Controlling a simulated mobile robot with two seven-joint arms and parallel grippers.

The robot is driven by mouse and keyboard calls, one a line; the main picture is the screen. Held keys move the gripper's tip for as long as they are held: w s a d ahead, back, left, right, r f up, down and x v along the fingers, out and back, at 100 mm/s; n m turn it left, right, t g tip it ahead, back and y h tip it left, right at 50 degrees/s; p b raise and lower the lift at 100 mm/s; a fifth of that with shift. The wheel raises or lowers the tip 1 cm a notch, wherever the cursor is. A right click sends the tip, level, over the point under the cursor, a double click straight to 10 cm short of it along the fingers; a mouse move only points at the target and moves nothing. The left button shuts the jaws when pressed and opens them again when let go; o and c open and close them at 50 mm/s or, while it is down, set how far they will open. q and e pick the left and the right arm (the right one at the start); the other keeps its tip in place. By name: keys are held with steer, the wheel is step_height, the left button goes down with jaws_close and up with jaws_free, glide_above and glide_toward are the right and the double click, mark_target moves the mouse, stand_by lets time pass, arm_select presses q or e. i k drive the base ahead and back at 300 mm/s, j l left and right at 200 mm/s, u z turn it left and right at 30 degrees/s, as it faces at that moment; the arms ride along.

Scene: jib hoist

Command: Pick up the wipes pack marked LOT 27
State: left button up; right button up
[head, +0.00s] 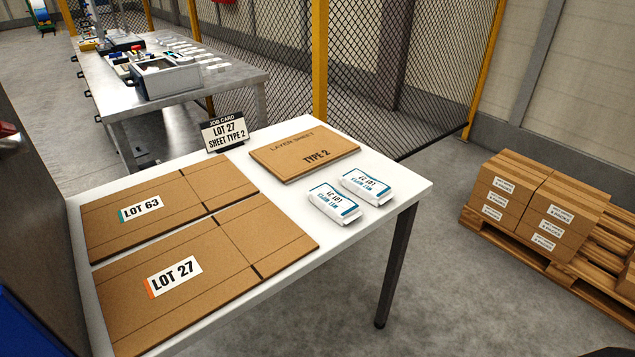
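Two white-and-blue wipes packs lie side by side near the right edge of the white table (408,189). The nearer pack (334,202) is on the left and the farther pack (367,187) is on the right. Both have LOT labels that face away from me, upside down. The digits are too small to read surely, so I cannot tell which is LOT 27. A job card (223,133) at the table's back edge reads LOT 27, SHEET TYPE 2. Neither of my grippers is in view.
Flat cardboard pieces marked LOT 63 (205,184) and LOT 27 (215,262) cover the table's left part. A TYPE 2 layer sheet (285,148) lies behind the packs. Cartons (510,190) stand on a wooden pallet (479,227) at right. Bare table surrounds the packs' front and right.

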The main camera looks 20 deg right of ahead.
mark_target(370, 189)
steer(key=l+u, duration=0.35)
steer(key=i+l+u, duration=0.1)
steer(key=l+u, duration=0.6)
steer(key=l, duration=0.4)
steer(key=k+l+u, duration=0.1)
steer(key=l, duration=0.3)
steer(key=k+l+u, duration=0.1)
steer(key=l, duration=0.3)
steer(key=k+l, duration=0.1)
steer(key=l, duration=0.4)
steer(key=k+l+u, duration=0.1)
steer(key=l, duration=0.45)
steer(key=k+l, duration=0.1)
steer(key=l, duration=0.4)
